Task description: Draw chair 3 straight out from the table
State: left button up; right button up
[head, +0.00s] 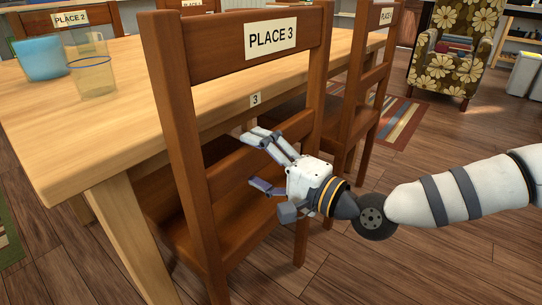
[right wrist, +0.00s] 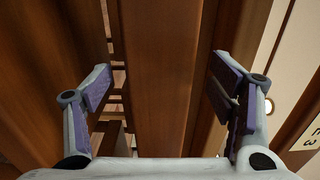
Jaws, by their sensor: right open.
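Chair 3 (head: 233,47) is a brown wooden chair with a "PLACE 3" label (head: 270,38) on its top back rail. It stands at the near side of the light wooden table (head: 110,130), its seat partly under the top. My right gripper (head: 259,162) is open at the chair's back, at the height of the middle slat (head: 228,172). In the right wrist view the open fingers (right wrist: 163,88) lie either side of a brown wooden slat (right wrist: 158,70), with gaps. I cannot tell whether the tips reach past it. My left gripper is out of view.
A small "3" tag (head: 255,99) is on the table edge. Another chair (head: 362,75) stands close at the right, and a flowered armchair (head: 455,50) farther back. The wooden floor (head: 430,255) in front is clear.

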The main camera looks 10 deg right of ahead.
jog(key=shift+x, duration=0.9)
jog(key=shift+c, duration=0.3)
